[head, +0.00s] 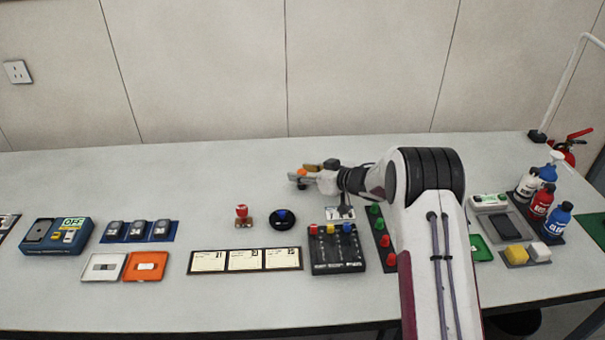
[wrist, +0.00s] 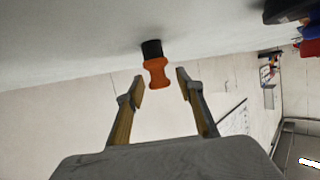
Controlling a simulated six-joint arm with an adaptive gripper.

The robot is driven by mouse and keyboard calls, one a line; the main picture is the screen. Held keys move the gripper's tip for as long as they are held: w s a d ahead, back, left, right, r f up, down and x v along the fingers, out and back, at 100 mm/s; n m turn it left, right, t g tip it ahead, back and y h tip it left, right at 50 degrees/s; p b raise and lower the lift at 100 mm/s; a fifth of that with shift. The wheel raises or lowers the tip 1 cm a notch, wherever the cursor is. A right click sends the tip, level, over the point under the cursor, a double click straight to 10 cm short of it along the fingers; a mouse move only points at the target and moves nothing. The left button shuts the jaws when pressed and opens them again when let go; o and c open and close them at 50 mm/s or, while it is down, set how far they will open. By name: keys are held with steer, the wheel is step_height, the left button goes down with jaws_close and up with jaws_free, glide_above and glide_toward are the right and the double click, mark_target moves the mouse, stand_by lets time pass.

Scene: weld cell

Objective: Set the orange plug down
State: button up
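The orange plug (wrist: 157,73) has an orange waisted body and a black end (wrist: 151,49). In the wrist view its black end meets the pale bench surface, and its body lies between my fingertips. My gripper (wrist: 161,83) is open, with a visible gap between each finger and the plug. In the head view my gripper (head: 299,177) is over the back middle of the bench, and a small bit of the orange plug (head: 302,172) shows between the fingers. Whether the plug bears fully on the bench is hard to tell.
A red knob on a block (head: 242,212) and a black disc with a blue top (head: 282,220) stand in front of my gripper. A black box with coloured knobs (head: 338,255) and a label strip (head: 245,260) lie nearer. The back left bench is clear.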

steer(key=v, duration=1.2)
stand_by(0.6)
steer(key=shift+w, duration=0.1)
steer(key=s+d+r+m+t+h, duration=0.1)
steer(key=d+r+m+h, duration=0.15)
steer(key=r, duration=0.45)
steer(key=s+d+r+m+t+h, duration=0.1)
steer(key=s+d+r+h, duration=0.1)
steer(key=d+r+h, duration=0.35)
steer(key=s+d+r+m+h, duration=0.2)
steer(key=s+r, duration=0.6)
steer(key=s, duration=0.3)
steer(key=s+a+f+m+g, duration=0.1)
steer(key=s+a+f+g, duration=0.2)
steer(key=s, duration=1.4)
steer(key=s+a+f+m+g+y, duration=0.1)
steer(key=s+a+f+g, duration=0.2)
steer(key=s, duration=1.4)
steer(key=shift+a+g, duration=0.2)
steer(key=shift+g, duration=0.1)
